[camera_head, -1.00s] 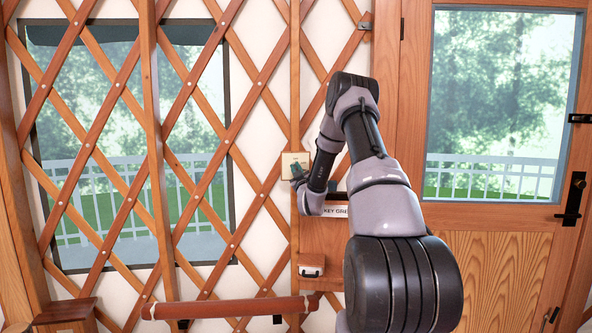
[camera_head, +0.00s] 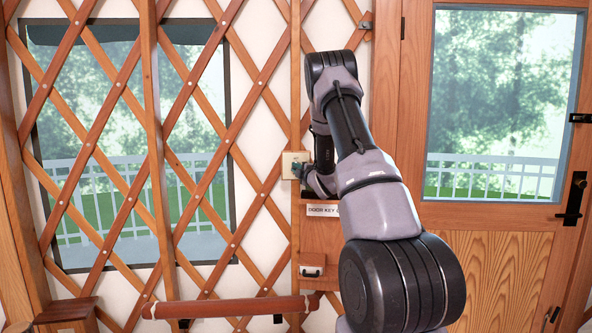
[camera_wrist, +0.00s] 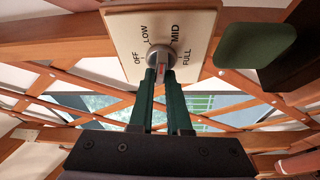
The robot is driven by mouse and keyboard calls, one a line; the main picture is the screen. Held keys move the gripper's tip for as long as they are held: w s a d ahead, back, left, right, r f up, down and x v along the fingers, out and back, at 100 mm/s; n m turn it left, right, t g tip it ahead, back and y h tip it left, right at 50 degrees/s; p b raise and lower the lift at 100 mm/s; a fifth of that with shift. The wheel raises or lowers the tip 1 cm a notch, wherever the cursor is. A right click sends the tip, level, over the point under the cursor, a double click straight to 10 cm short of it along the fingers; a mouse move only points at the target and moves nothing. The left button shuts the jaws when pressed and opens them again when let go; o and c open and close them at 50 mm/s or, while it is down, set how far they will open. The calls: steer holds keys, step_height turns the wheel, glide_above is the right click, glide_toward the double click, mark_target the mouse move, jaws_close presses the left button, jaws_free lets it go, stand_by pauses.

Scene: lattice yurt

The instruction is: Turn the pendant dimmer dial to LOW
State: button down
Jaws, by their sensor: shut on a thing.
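The dimmer plate (camera_head: 288,160) is a small cream square on the lattice wall, left of the door. In the wrist view the plate (camera_wrist: 118,20) reads OFF, LOW, MID and FULL around a round grey dial (camera_wrist: 159,52). My gripper (camera_wrist: 161,74) has its two green fingers closed on the dial's lower part, where a small reddish mark shows between the tips. I cannot tell surely which label the dial points to. In the head view my gripper (camera_head: 298,170) is small and dark at the plate, partly hidden by my wrist.
A wooden board with a DOOR KEY sign (camera_head: 321,210) hangs just below. A small handled box (camera_head: 311,271) and a reddish horizontal rail (camera_head: 235,306) are lower. The door (camera_head: 490,240) stands right. A dark green rounded pad (camera_wrist: 257,45) shows beside the plate.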

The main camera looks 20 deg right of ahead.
steer(key=shift+f+n+g+h, duration=0.15)
steer(key=shift+n+g, duration=0.55)
steer(key=shift+n, duration=0.85)
steer(key=shift+n+g+h, duration=0.25)
steer(key=shift+n+g, duration=0.45)
steer(key=shift+n, duration=0.85)
steer(key=c, duration=0.9)
jaws_free()
steer(key=shift+o, duration=0.2)
steer(key=shift+s, duration=0.15)
steer(key=s+r, duration=0.2)
steer(key=s, duration=0.8)
steer(key=shift+s, duration=0.2)
